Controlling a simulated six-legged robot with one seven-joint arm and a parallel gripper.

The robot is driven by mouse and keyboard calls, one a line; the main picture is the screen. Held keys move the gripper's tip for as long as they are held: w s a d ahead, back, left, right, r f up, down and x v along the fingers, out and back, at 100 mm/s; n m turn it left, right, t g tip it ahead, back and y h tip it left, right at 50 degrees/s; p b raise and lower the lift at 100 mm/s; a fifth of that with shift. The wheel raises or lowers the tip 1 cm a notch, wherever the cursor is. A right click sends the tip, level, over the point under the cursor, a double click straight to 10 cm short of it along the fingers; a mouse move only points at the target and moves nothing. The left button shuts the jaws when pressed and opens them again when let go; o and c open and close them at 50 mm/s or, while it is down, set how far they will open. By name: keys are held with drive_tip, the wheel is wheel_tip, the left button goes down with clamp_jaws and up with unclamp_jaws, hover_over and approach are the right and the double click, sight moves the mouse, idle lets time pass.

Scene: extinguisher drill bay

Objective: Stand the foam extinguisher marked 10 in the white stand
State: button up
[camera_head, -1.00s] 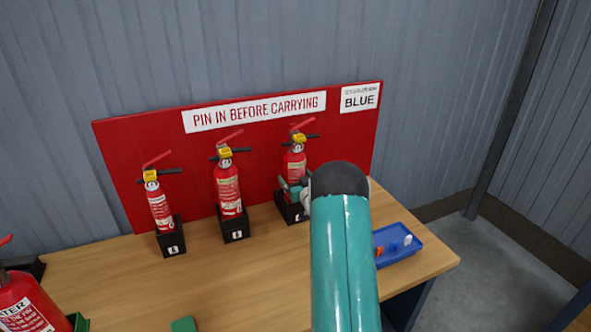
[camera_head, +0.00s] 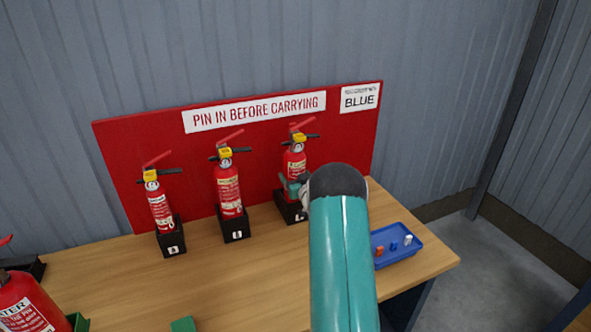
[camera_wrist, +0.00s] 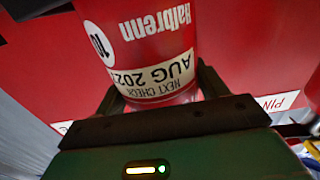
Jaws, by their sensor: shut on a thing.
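The red extinguisher marked 10 (camera_wrist: 155,55) fills the top of the wrist view, upside down in the picture, with a "NEXT CHECK AUG" label. My gripper (camera_wrist: 158,92) is shut on its body, one finger on each side. In the head view my gripper (camera_head: 296,184) is at the rightmost extinguisher (camera_head: 294,162), which appears upright at its black stand (camera_head: 288,209). I cannot tell whether its base is clear of that stand. My arm hides part of this area. No white stand is visible in either view.
Two similar extinguishers stand left in black stands (camera_head: 171,243) (camera_head: 235,230). A red board (camera_head: 260,155) reading "PIN IN BEFORE CARRYING" and "BLUE" is behind. A blue tray (camera_head: 402,258) holds orange, blue and white pieces. A larger extinguisher (camera_head: 28,306) is front left.

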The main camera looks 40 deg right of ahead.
sight(294, 159)
drive_tip(key=shift+r, duration=3.55)
